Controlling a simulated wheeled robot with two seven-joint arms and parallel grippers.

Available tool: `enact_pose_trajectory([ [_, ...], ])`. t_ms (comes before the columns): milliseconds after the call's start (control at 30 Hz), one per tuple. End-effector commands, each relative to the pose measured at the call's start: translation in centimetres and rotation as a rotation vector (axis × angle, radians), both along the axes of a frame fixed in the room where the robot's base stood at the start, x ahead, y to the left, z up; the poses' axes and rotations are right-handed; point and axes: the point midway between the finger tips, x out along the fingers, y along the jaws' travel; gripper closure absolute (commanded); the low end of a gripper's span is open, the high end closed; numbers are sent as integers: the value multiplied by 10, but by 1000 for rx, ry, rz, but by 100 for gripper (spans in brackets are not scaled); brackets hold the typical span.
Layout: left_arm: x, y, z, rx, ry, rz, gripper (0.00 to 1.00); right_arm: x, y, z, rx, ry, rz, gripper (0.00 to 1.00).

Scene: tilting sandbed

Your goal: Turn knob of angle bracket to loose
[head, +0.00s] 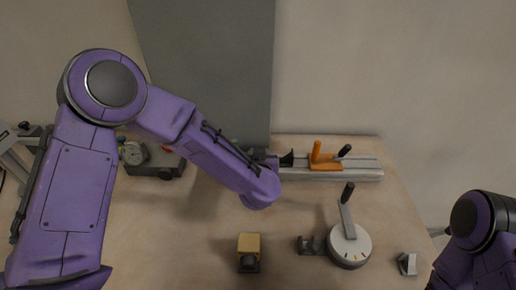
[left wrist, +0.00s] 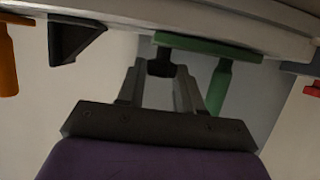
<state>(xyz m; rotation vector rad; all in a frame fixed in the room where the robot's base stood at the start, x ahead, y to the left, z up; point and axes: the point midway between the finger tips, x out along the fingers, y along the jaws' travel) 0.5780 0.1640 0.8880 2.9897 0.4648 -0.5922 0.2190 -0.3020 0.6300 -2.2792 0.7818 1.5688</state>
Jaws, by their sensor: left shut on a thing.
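A rail (head: 345,174) runs along the back of the table. A black wedge-shaped angle bracket (head: 287,158) stands on it, left of an orange slider (head: 322,160) with an upright handle and a black-tipped lever. In the left wrist view the bracket (left wrist: 75,38) hangs beside a green slider (left wrist: 215,47), whose green handle (left wrist: 220,85) is right of my fingers. My left gripper (left wrist: 160,75) is shut on a small black knob (left wrist: 160,66) at the green slider's end. In the head view my left forearm hides the gripper and most of that slider. My right gripper is out of view.
A round dial with a lever (head: 350,245) stands at the front right, between a small dark block (head: 311,245) and a grey piece (head: 407,263). A yellow-topped block (head: 249,244) stands at the front. A gauge (head: 132,153) sits at the left. The table's middle is clear.

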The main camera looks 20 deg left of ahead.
Motion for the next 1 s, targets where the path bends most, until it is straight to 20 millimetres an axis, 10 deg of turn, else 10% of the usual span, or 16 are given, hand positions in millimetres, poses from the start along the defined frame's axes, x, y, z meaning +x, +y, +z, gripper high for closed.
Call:
enact_pose_trajectory([
  [1000,4,-5,-1,-1,1,452,95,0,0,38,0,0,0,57],
])
